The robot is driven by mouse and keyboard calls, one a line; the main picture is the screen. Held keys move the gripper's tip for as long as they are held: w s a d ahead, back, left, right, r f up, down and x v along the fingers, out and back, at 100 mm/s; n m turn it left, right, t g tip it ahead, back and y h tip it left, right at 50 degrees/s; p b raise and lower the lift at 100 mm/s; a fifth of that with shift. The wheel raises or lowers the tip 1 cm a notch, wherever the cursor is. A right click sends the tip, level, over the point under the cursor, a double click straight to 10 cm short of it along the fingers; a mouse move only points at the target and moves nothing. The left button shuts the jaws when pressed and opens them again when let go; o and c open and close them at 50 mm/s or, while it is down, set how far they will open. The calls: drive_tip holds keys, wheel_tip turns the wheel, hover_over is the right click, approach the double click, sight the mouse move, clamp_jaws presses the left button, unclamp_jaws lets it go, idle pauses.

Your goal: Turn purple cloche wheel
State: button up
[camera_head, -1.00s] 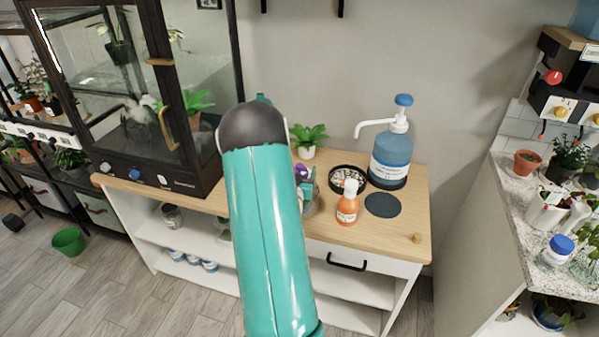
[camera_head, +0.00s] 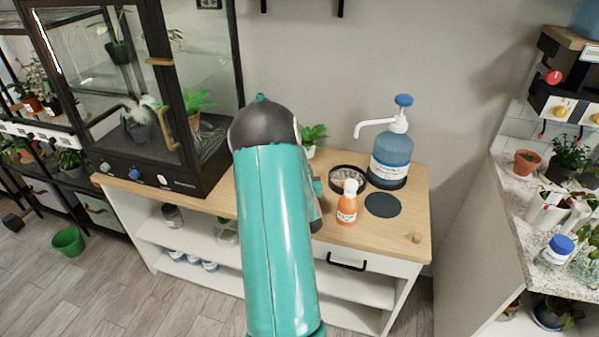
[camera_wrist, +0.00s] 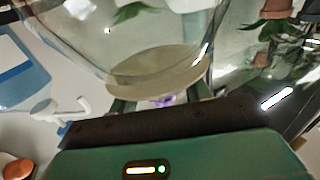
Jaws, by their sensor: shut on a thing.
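The purple wheel (camera_wrist: 163,102) shows as a small purple patch at the middle of the wrist view, mostly hidden by my gripper. My gripper (camera_wrist: 161,106) is shut on it, with a green finger at each side. Just beyond it, a large clear glass shape (camera_wrist: 140,35), seemingly the cloche, fills the top of the view above a pale round disc (camera_wrist: 158,66). In the head view my arm hides the wheel, the cloche and my fingertips.
A blue pump bottle (camera_head: 391,158), a black-rimmed round dish (camera_head: 334,172), an orange bottle (camera_head: 347,203) and a dark round mat (camera_head: 383,205) are on the wooden top (camera_head: 395,235), right of my arm. A dark-framed glass cabinet (camera_head: 190,182) stands at the left.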

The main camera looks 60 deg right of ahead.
drive_tip(key=n+t+y, duration=0.2)
drive_tip(key=t, duration=0.1)
drive_tip(key=shift+s+d+n+y, duration=0.15)
drive_tip(key=shift+n+y, duration=0.15)
drive_tip(key=shift+n, duration=0.1)
drive_tip(key=shift+n+t+y, duration=1.9)
drive_tip(key=shift+y, duration=0.6)
drive_tip(key=shift+r, duration=0.1)
drive_tip(key=o, duration=1)
